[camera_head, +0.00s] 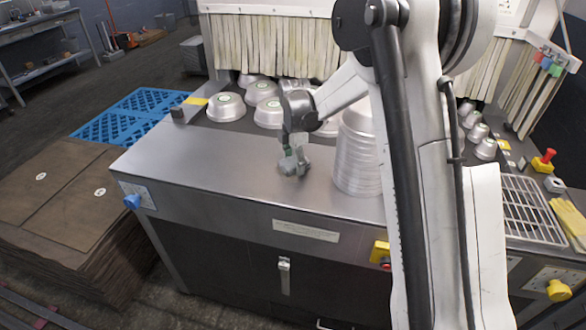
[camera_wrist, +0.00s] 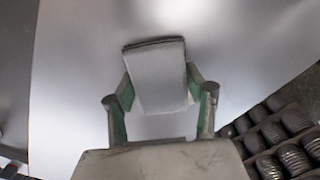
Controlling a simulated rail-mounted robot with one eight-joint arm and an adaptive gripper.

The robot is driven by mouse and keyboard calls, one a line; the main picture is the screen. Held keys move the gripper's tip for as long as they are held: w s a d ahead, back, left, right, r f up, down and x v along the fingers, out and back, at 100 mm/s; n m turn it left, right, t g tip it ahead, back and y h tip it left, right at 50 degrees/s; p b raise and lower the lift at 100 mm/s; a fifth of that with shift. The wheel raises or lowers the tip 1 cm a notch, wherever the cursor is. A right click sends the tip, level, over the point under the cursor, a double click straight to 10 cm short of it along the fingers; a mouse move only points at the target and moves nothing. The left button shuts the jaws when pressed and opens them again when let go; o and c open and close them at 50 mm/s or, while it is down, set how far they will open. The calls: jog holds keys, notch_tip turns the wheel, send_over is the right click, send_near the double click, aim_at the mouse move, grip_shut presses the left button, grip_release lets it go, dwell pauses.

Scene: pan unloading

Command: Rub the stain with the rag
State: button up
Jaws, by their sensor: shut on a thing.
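My gripper (camera_head: 294,160) is low over the steel top (camera_head: 210,165) of the machine, left of a tall stack of pans. In the wrist view my gripper (camera_wrist: 162,105) has its two green-padded fingers on either side of a folded grey rag (camera_wrist: 158,75) and is shut on it. The rag (camera_head: 290,168) shows in the head view as a small grey bundle at the fingertips, at or just above the steel top. I cannot tell whether it touches. I cannot make out a stain; the rag and gripper hide part of the surface.
The stack of metal pans (camera_head: 357,170) stands close to the right of my gripper. Several upturned pans (camera_head: 268,115) sit behind it, before a strip curtain (camera_head: 270,45). The steel top to the left is clear. A wire rack (camera_head: 530,205) and yellow gloves (camera_head: 568,215) lie at the right.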

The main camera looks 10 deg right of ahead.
jog(key=shift+w+d+r, duration=0.15)
jog(key=shift+w+d, duration=0.05)
jog(key=shift+w, duration=0.3)
jog(key=shift+w+d, duration=0.3)
jog(key=shift+w, duration=0.2)
jog(key=shift+w+d, duration=0.25)
jog(key=shift+w, duration=0.2)
jog(key=shift+r, duration=0.1)
notch_tip(320, 180, up, 3)
jog(key=shift+s+f+p, duration=0.1)
jog(key=shift+f+p, duration=0.1)
jog(key=shift+p, duration=0.15)
jog(key=shift+r+p, duration=0.3)
jog(key=shift+r, duration=0.35)
jog(key=shift+r+p, duration=0.65)
jog(key=shift+r, duration=1.15)
